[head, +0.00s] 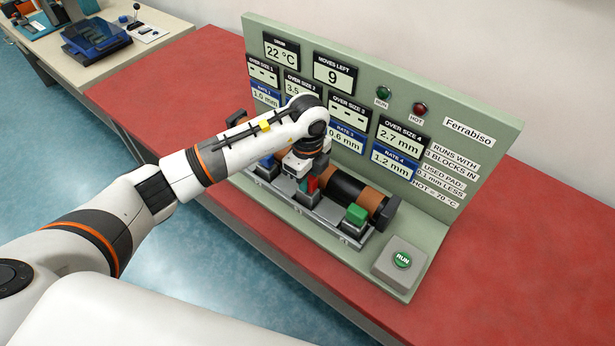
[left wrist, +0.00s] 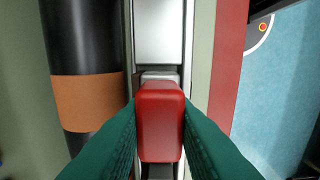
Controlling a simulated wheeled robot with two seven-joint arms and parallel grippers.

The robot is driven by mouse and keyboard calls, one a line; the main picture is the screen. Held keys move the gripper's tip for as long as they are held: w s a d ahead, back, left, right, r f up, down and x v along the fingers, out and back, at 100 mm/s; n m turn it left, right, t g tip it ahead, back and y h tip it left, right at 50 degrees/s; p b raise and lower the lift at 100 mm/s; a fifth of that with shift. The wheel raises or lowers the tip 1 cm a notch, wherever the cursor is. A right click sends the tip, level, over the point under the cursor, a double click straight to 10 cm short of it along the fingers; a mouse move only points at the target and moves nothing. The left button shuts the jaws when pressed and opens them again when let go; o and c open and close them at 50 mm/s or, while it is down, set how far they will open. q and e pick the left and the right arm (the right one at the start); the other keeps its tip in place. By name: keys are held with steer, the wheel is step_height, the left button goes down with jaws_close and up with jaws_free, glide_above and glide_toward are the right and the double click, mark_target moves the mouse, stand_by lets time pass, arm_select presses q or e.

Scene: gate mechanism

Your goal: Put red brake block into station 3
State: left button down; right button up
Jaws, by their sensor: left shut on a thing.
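The red brake block (left wrist: 160,120) is held between the two green fingers of my left gripper (left wrist: 160,138) in the left wrist view. In the head view the red block (head: 312,184) shows below my wrist, over the middle of the grey station rail (head: 327,211). The block is lined up over the rail, beside the drum; I cannot tell whether it touches the seat under it. The station 3 size display (head: 347,111) reads dashes. My left gripper (head: 304,185) is partly hidden by its own wrist in the head view. My right gripper is not in view.
A green block (head: 356,214) sits at the right end of the rail, and a blue block (head: 265,162) shows to the left. The dark drum with copper bands (head: 372,198) lies behind the rail. A green RUN button (head: 402,260) stands at right. The red table (head: 500,290) is clear.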

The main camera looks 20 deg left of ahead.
arm_select(q)
steer(key=shift+f, duration=0.35)
steer(key=shift+f, duration=0.2)
steer(key=c, duration=1.2)
jaws_free()
steer(key=shift+r, duration=0.1)
